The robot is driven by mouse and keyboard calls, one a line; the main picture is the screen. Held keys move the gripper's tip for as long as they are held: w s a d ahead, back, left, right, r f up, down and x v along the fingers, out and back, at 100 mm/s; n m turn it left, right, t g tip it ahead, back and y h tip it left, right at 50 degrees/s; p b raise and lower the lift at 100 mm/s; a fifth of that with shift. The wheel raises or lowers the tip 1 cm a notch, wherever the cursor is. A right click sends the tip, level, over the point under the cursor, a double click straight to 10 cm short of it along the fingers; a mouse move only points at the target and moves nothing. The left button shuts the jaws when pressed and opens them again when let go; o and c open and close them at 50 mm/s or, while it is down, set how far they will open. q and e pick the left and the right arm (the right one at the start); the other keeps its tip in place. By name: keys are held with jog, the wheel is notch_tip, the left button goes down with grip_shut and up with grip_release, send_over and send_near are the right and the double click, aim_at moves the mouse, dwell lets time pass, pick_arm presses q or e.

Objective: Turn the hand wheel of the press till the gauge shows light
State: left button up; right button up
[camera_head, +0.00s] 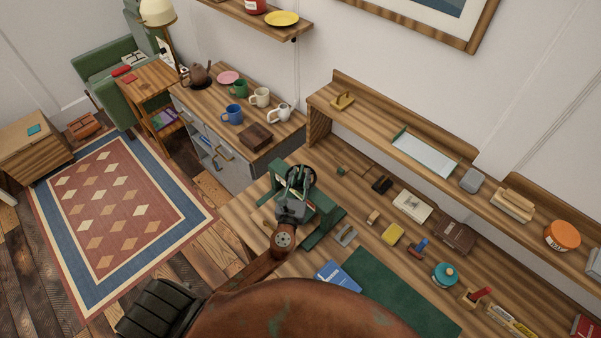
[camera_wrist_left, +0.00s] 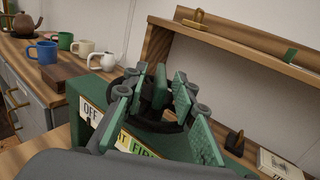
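The green press (camera_head: 323,213) stands at the left end of the workbench. Its dark hand wheel (camera_head: 300,177) is at the top; it also shows in the left wrist view (camera_wrist_left: 153,118), partly hidden by the fingers. My left gripper (camera_head: 297,190) is at the wheel. In the left wrist view its green-padded fingers (camera_wrist_left: 170,88) stand apart, with part of the wheel between them; I cannot tell whether they touch it. My right gripper is out of view.
A raised shelf (camera_head: 440,160) runs along the back of the bench. A cabinet with mugs (camera_head: 232,114) and a wooden box (camera_head: 256,137) stands to the left.

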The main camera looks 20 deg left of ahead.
pick_arm(q)
jog(key=shift+w+a, duration=0.1)
jog(key=shift+w, duration=0.45)
jog(key=shift+c, duration=0.5)
grip_shut()
